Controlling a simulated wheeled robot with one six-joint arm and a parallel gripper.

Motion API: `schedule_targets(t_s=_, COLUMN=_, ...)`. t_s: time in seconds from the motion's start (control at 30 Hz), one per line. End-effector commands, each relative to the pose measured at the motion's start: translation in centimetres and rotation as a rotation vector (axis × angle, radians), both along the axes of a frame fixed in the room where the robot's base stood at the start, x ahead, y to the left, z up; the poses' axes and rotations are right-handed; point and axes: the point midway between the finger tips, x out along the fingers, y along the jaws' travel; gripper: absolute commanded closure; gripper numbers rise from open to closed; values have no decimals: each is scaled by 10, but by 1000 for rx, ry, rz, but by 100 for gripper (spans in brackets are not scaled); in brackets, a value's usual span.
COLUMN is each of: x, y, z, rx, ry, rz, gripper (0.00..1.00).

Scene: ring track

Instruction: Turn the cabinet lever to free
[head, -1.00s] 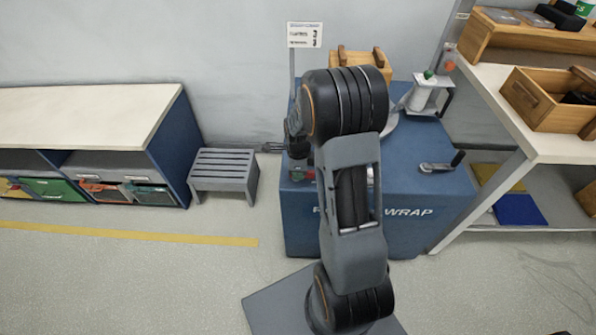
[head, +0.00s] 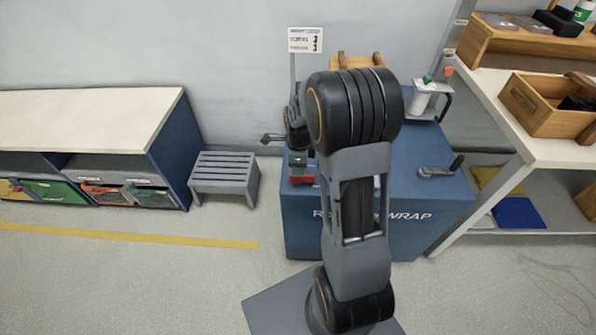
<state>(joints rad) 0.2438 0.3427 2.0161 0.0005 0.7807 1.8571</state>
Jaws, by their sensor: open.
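The blue cabinet (head: 400,235) with white lettering stands behind my arm. A grey lever or crank (head: 436,172) with an upright black knob lies on the right of its top. A small dark fitting with red and green parts (head: 302,178) sits at the cabinet's left edge; its details are too small to tell. My gripper (head: 268,138) is open, small in view, pointing left above the cabinet's left edge. It is apart from the lever on the right. My arm hides the middle of the cabinet top.
A grey slatted stool (head: 225,173) stands left of the cabinet, beside a low shelf unit (head: 90,120). A workbench (head: 555,148) with a wooden box (head: 535,105) is at the right. A white sign (head: 305,41) and a small stand (head: 428,100) are at the back. The left floor is clear.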

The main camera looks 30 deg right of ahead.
Motion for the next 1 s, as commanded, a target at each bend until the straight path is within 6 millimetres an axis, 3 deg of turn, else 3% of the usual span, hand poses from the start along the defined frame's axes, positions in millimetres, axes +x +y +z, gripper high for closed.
schedule_targets(t_s=0.03, x=1, y=0, z=14, rx=-1, ry=-4, rz=0, gripper=57)
schedule_targets(t_s=0.2, x=1, y=0, z=46, rx=-1, ry=-3, rz=0, gripper=57)
schedule_targets(t_s=0.4, x=1, y=0, z=72, rx=0, ry=-1, rz=0, gripper=57)
schedule_targets(t_s=0.6, x=1, y=0, z=84, rx=0, ry=0, rz=0, gripper=57)
schedule_targets(t_s=1.0, x=0, y=0, z=85, rx=0, ry=0, rz=0, gripper=57)
